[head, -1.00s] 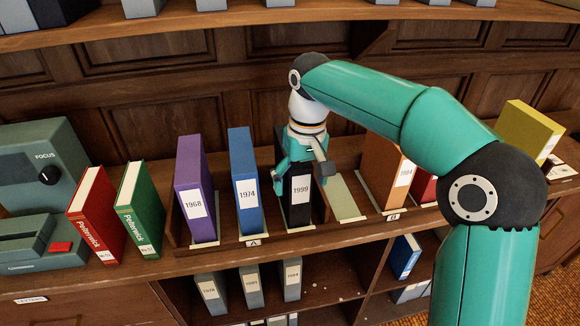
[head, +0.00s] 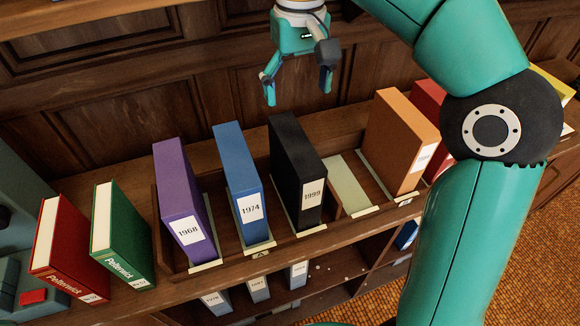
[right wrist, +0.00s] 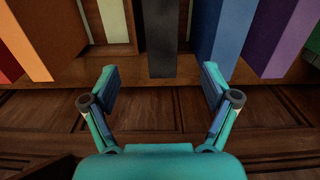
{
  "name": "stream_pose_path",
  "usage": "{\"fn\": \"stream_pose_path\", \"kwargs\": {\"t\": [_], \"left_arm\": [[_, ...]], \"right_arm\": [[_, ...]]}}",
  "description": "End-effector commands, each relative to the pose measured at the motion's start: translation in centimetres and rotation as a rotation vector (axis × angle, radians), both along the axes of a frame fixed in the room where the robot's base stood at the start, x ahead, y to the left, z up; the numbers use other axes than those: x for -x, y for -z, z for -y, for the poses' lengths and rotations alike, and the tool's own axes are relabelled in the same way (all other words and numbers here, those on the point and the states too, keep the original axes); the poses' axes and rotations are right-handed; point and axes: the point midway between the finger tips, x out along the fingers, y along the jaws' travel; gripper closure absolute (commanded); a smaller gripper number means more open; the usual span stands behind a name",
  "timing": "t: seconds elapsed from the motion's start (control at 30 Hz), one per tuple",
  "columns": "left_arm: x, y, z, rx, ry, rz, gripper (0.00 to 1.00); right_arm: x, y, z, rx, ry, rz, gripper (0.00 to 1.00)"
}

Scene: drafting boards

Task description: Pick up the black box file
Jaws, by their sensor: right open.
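The black box file (head: 297,165), labelled 1999, stands upright on the shelf between the blue 1974 file (head: 238,180) and an empty pale slot (head: 346,187). My right gripper (head: 297,92) is open and empty, above and behind the black file, apart from it. In the right wrist view, the black file (right wrist: 159,40) shows at top centre, beyond and between the open fingers (right wrist: 160,85). My left gripper is not in view.
A purple 1968 file (head: 182,195) stands left of the blue one. An orange file (head: 400,140) and a red file (head: 429,97) stand to the right. Green (head: 122,230) and red (head: 65,245) Polterwick books stand at left. Wood panelling (head: 230,85) rises behind.

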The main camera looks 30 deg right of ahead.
Motion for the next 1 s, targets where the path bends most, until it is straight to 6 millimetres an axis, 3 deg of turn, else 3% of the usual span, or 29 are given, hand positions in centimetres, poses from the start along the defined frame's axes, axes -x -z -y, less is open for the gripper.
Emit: {"fn": "stream_pose_path", "kwargs": {"t": [0.4, 0.77, 1.0], "left_arm": [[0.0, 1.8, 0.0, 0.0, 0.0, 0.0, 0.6], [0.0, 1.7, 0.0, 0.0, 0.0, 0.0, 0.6], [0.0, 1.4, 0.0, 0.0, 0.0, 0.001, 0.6]], "right_arm": [[0.1, 8.6, 0.2, 0.0, 0.005, -0.004, 0.14], [0.0, 11.3, 0.1, 0.0, 0.005, -0.004, 0.14], [-0.2, 14.7, -0.1, -0.001, 0.005, -0.005, 0.14]]}}
